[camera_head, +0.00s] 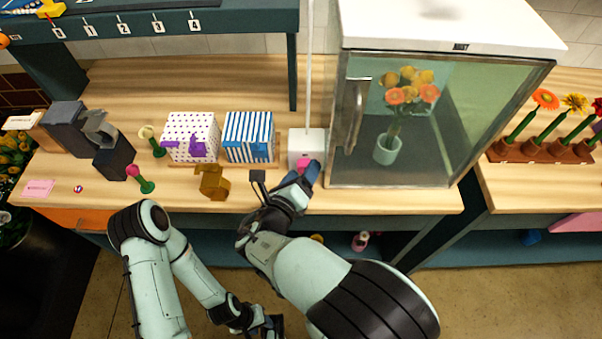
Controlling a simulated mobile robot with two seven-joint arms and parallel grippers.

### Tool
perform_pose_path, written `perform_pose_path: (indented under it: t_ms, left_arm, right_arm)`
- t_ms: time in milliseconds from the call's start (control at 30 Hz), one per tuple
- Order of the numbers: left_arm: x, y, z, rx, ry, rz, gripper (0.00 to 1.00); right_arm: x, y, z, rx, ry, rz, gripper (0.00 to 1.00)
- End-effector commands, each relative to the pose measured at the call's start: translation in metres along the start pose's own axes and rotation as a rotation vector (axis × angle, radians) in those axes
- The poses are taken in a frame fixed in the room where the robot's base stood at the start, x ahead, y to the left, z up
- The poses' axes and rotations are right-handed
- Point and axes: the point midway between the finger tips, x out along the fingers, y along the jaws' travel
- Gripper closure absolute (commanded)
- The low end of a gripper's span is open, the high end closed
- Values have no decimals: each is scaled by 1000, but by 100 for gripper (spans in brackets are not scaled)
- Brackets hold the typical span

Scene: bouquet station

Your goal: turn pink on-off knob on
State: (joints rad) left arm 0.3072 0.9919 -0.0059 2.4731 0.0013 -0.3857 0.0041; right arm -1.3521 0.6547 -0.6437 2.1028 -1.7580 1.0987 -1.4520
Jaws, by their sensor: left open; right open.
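The pink knob (303,163) sits low on the front of a white box (307,137) on the wooden counter, left of the glass cabinet. My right gripper (311,174) is open, with its bluish fingertips right at the knob and partly in front of it. I cannot tell whether the fingers touch the knob or which way it points. My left gripper (272,325) is open and low at the bottom edge of the view, below the counter and far from the knob.
A glass cabinet (458,120) with a vase of orange and yellow flowers stands right of the box. Striped (249,130) and dotted (188,131) boxes stand left of it. A brown tape-dispenser-like object (213,182) sits at the counter's front. Bare counter (390,200) lies before the cabinet.

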Motion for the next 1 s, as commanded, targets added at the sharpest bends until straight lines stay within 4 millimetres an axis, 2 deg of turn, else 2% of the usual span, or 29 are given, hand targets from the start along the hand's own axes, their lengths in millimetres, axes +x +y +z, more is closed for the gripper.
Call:
perform_pose_path:
  t_ms: [167, 333, 667, 1000]
  left_arm:
    - [0, 0, 0, 0, 0, 0, 57]
    - [0, 0, 0, 0, 0, 0, 57]
    - [-1, 0, 0, 0, 0, 0, 57]
    - [-1, 1, 0, 0, 1, 0, 57]
  right_arm:
    - [0, 0, 0, 0, 0, 0, 36]
    - [0, 0, 0, 1, 0, 0, 92]
    - [0, -1, 0, 30, 4, 13, 92]
    - [0, -4, 0, 216, 21, 104, 92]
